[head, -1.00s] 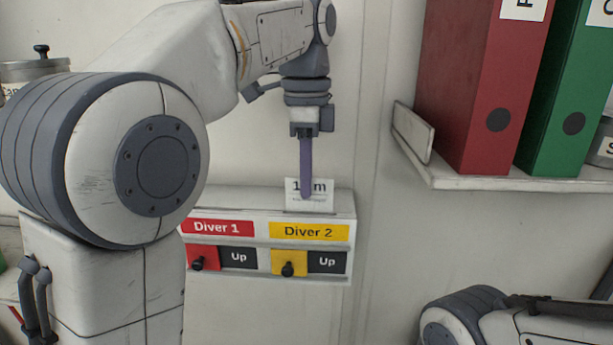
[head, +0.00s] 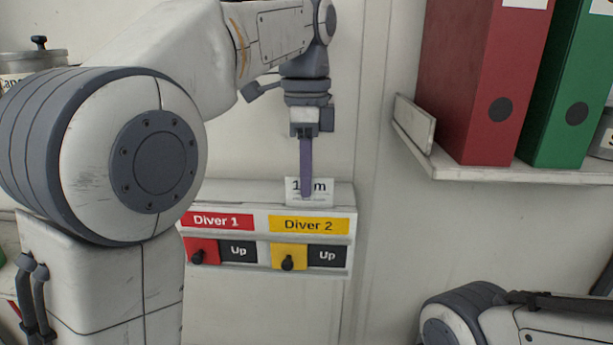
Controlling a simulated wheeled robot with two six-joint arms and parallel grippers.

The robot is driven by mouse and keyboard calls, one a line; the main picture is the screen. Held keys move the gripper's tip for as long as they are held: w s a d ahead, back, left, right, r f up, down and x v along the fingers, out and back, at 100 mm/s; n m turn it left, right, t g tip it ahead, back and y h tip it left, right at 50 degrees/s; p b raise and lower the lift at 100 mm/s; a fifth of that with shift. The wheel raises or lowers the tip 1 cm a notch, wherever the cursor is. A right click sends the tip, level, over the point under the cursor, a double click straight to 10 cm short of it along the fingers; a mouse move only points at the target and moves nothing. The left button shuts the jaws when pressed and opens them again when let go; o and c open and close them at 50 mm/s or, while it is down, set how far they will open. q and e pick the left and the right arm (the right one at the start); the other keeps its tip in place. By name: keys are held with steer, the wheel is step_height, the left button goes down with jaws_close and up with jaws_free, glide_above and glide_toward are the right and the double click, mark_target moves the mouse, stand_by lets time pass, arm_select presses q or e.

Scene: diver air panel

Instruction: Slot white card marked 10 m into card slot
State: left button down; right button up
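The white card marked 10 m (head: 321,190) stands upright at the top of the panel, above the yellow Diver 2 label (head: 308,224). My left gripper (head: 306,192) points straight down and is shut on the card. One purple finger crosses the front of the card and covers the 0; the other finger is hidden behind. The card's lower edge meets the top of the panel (head: 230,195), and its bottom appears to be in the card slot. The slot opening itself is hidden. My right gripper is not in view.
A red Diver 1 label (head: 218,221) is to the left, with a knob and an Up plate under each label. A shelf (head: 490,177) with a red binder (head: 475,85) and a green binder (head: 568,90) is at the right. The wall between is bare.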

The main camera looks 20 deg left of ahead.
arm_select(q)
steer(key=shift+f+b, duration=0.3)
steer(key=shift+f, duration=0.2)
stand_by(0.4)
steer(key=c, duration=1)
jaws_free()
steer(key=shift+r, duration=0.45)
step_height(320, 180, up, 8)
steer(key=p, duration=0.2)
steer(key=shift+r+p, duration=0.25)
steer(key=shift+p, duration=0.15)
steer(key=shift+r+p, duration=0.45)
steer(key=shift+r, duration=0.1)
